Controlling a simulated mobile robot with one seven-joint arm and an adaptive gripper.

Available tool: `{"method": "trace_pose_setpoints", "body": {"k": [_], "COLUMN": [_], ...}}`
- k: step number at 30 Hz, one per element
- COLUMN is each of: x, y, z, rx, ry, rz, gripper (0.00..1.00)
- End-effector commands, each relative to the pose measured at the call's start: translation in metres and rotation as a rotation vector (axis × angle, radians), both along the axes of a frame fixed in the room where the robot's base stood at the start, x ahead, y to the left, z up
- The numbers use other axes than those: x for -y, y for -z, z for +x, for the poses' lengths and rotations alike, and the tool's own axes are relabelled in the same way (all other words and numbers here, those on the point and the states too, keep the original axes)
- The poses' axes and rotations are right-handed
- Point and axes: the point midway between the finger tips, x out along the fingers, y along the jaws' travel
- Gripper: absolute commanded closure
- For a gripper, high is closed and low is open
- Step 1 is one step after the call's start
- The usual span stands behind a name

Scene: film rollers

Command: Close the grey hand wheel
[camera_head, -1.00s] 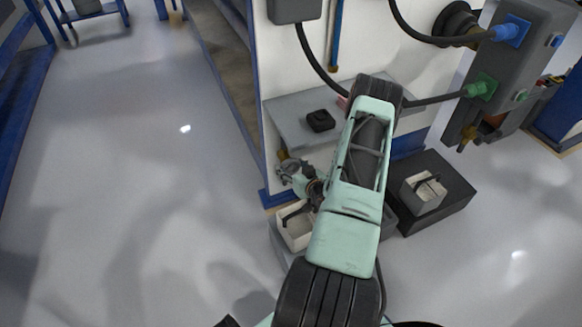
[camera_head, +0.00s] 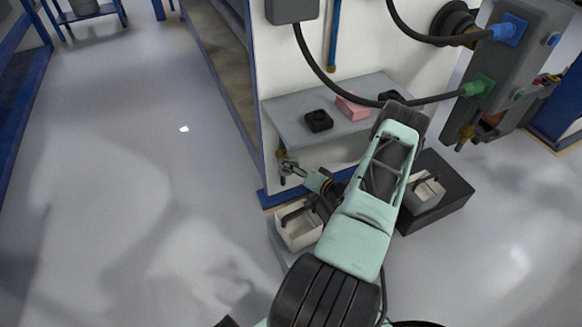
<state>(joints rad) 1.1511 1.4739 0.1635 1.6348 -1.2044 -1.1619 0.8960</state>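The grey hand wheel is hard to make out. A small grey part by a brass fitting (camera_head: 282,156) sits low on the white cabinet's left corner, under the grey shelf, and may be it. My gripper (camera_head: 291,169) reaches left from my pale green wrist to this spot, at or very close to the fitting. Its fingers are small and overlap the grey part, so I cannot tell whether they are open, shut or touching it.
The grey shelf (camera_head: 283,116) above my gripper holds a black block (camera_head: 318,121), a pink block (camera_head: 352,107) and another dark block (camera_head: 390,97). An open pale bin (camera_head: 299,234) stands below my gripper. A black box (camera_head: 453,184) stands right. Floor at left is clear.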

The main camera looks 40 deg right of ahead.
Motion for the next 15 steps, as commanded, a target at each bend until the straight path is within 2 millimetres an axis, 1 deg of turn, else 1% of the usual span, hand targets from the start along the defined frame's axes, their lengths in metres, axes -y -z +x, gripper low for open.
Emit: {"method": "trace_pose_setpoints", "body": {"k": [6,15], "x": [0.0001,0.0002], "y": [0.0012,0.0011], "z": [-0.0007,-0.0006], "rx": [0.012,0.016], "ry": [0.0,0.002], "rz": [0.058,0.075], "gripper": [0.67,0.67]}}
